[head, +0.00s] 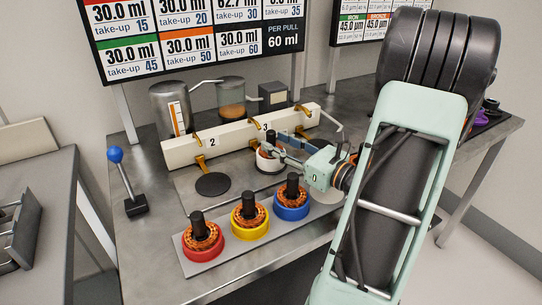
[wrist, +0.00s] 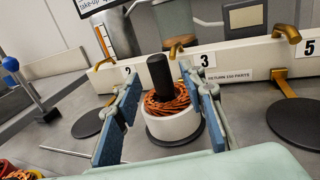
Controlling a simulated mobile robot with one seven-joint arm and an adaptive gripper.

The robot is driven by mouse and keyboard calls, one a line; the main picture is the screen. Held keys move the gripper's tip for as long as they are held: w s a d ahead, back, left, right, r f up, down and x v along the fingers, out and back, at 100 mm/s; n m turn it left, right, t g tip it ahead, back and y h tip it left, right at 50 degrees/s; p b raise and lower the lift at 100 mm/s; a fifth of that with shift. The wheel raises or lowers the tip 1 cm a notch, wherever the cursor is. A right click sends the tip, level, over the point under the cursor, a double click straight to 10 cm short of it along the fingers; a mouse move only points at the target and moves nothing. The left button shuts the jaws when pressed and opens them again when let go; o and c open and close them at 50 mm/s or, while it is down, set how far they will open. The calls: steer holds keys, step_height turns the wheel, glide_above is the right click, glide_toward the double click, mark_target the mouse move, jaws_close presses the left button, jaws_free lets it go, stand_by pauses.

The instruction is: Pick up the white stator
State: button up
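The white stator (head: 268,160) has a white ring, copper windings and a black post. It stands upright on a black disc under the outlet labelled 3, and the wrist view shows it (wrist: 172,123) near the middle. My gripper (head: 284,150) comes from the right in the head view, close to the stator and partly covering it. In the wrist view my gripper (wrist: 160,88) is open, with blue-padded fingers left and right of the stator. A gap shows at the left finger; the right finger overlaps the ring's edge, and I cannot tell if it touches.
Red (head: 203,245), yellow (head: 249,222) and blue (head: 291,202) stators stand on a grey plate in front. A white manifold (head: 232,137) with brass outlets runs behind. An empty black disc (head: 212,184) lies under outlet 2. A blue-knobbed lever (head: 123,178) stands left.

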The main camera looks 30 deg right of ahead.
mark_target(274, 141)
steer(key=shift+x, duration=1.55)
steer(key=shift+c, duration=0.5)
jaws_close()
